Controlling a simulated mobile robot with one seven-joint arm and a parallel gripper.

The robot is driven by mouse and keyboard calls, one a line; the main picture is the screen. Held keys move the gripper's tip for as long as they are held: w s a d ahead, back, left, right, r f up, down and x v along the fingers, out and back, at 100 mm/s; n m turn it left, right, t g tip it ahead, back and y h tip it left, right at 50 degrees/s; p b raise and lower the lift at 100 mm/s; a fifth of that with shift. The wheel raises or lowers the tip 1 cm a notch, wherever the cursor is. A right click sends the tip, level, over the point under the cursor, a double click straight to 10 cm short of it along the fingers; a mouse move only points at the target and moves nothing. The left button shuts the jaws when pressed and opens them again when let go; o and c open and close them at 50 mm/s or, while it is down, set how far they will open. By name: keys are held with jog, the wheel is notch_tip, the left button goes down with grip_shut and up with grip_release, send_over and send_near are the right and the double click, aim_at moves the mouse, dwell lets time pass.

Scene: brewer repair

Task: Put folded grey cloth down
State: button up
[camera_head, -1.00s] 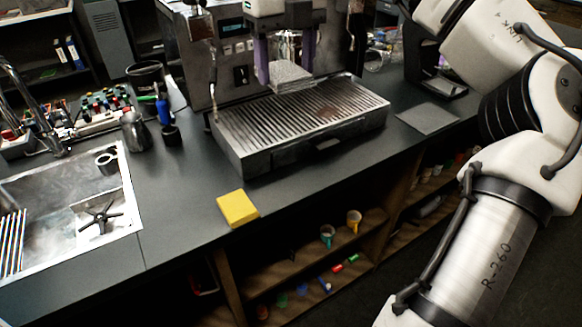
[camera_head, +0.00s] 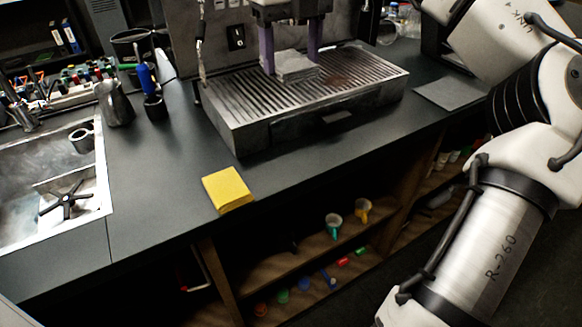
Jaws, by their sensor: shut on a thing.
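The folded grey cloth (camera_head: 297,68) is between the two purple fingers of my gripper (camera_head: 293,52), which is shut on it. The cloth is over the back part of the slatted metal drip tray (camera_head: 350,86) of the brewer. Its underside is close to the slats; I cannot tell whether it touches them. A brown stain shows on the slats just right of the cloth.
A yellow folded cloth or sponge (camera_head: 227,188) lies near the counter's front edge. A flat grey mat (camera_head: 449,92) lies right of the tray. A metal pitcher (camera_head: 115,104) and a sink (camera_head: 50,185) are at left. Shelves with cups (camera_head: 333,224) are below.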

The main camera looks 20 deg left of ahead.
aim_at(292, 161)
notch_tip(292, 161, down, 20)
jog(key=shift+r+p, duration=0.2)
jog(key=shift+p, duration=0.35)
jog(key=o, duration=0.9)
jog(key=shift+f, duration=0.15)
notch_tip(292, 161, up, 14)
jog(key=shift+a+f+b, duration=0.1)
jog(key=shift+b, duration=0.7)
